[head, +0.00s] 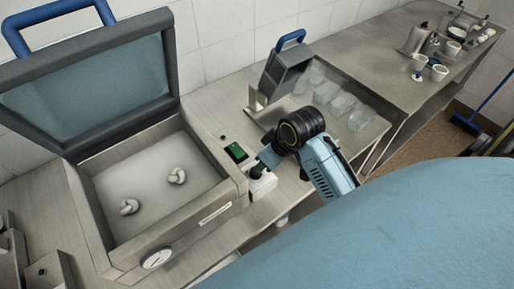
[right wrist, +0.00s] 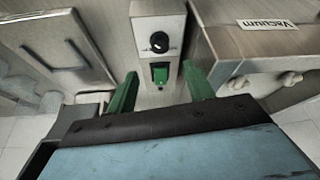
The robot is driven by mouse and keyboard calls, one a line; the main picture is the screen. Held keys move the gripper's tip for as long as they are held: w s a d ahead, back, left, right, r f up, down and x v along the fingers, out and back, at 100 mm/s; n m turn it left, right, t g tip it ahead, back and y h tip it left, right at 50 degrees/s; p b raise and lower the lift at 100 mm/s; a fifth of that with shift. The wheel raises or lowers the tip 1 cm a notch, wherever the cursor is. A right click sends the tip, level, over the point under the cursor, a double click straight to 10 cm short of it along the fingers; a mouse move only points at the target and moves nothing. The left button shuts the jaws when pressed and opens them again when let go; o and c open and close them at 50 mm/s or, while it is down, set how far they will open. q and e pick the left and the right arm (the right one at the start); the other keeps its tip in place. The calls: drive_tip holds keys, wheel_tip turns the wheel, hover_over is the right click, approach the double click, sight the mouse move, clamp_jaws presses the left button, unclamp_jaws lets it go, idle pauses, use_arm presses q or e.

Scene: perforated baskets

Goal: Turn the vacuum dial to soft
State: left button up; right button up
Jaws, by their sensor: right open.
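The black vacuum dial (right wrist: 159,42) sits on a small pale control box (right wrist: 142,27), with a white pointer mark and a green switch (right wrist: 160,73) below it. The box also shows beside the open vacuum machine in the head view (head: 262,188), partly hidden by my gripper. My right gripper (right wrist: 160,70) is open, its two green fingers on either side of the switch and short of the dial; nothing is between them. It also shows over the box in the head view (head: 260,166). The dial's scale marks are too small to read. My left gripper is not in view.
The vacuum machine's chamber (head: 140,215) holds two pale knotted pieces, under a raised lid (head: 95,95). A round gauge (head: 158,257) is on its front. A "Vacuum" label (right wrist: 267,25) is close right of the box. Clear containers (head: 340,103) stand behind my right arm.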

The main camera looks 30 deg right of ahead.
drive_tip(key=x, duration=1)
drive_tip(key=shift+w+a+f, duration=0.1)
drive_tip(key=shift+f, duration=0.15)
drive_tip(key=c, duration=1)
